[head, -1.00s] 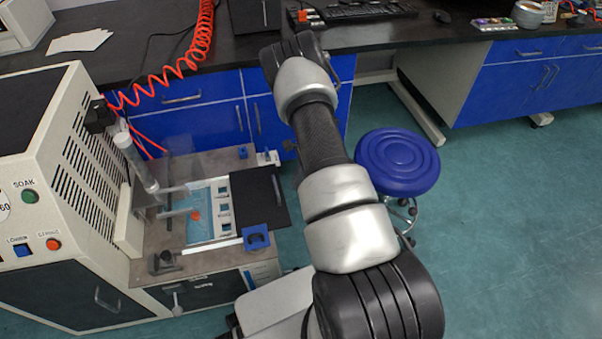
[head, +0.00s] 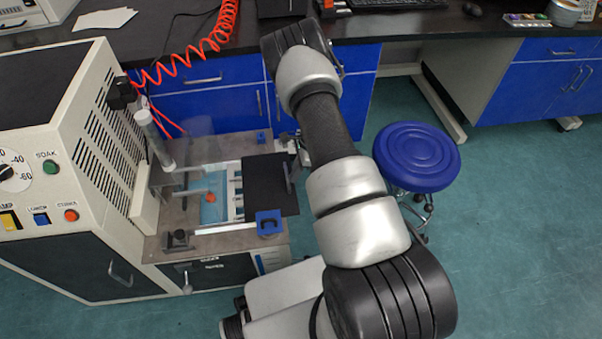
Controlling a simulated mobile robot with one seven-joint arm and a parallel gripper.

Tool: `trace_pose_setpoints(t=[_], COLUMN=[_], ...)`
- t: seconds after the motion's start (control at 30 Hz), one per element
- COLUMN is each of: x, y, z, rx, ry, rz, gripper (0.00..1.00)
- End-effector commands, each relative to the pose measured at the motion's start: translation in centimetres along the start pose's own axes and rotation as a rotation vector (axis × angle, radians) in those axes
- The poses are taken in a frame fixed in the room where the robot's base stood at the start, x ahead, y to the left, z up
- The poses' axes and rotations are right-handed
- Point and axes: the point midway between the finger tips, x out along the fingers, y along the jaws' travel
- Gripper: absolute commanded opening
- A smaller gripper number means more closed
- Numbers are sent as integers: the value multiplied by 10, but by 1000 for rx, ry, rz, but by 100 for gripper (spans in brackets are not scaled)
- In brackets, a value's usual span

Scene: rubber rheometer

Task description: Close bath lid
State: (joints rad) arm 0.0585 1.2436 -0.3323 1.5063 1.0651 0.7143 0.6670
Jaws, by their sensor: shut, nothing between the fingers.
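The bath (head: 205,232) is a grey-topped bench unit joined to the white machine. Its opening (head: 209,208) shows light blue inside, with a small orange-red piece in it. The lid (head: 262,190) is a flat black plate lying at the right of the opening, leaving the left part uncovered. A bar handle (head: 288,176) stands near the lid's right edge. My gripper (head: 293,150) shows only in part below my arm, close to the handle's far end. It is shut and empty. Whether it touches the handle or lid cannot be told.
A clear tube (head: 154,138) and metal rods stand at the left of the opening. A blue clamp (head: 269,222) sits at the near right corner. A red coiled hose (head: 190,68) hangs behind. A blue stool (head: 416,156) stands to the right; floor beyond it is clear.

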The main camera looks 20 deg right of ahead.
Motion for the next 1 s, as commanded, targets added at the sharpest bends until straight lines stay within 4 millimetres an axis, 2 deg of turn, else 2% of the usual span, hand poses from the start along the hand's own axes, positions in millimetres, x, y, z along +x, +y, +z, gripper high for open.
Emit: trace_pose_setpoints(t=[0.03, 0.3, 0.5, 0.7, 1.0], x=[4, 25, 38, 45, 47], y=[0, 1, 1, 1, 1], z=[14, 80, 121, 143, 150], rx=[-6, -6, -5, -2, -1], ry=[-5, -5, -4, -3, -5], rz=[1, 2, 2, 2, 4], gripper=[0, 0, 0, 0, 0])
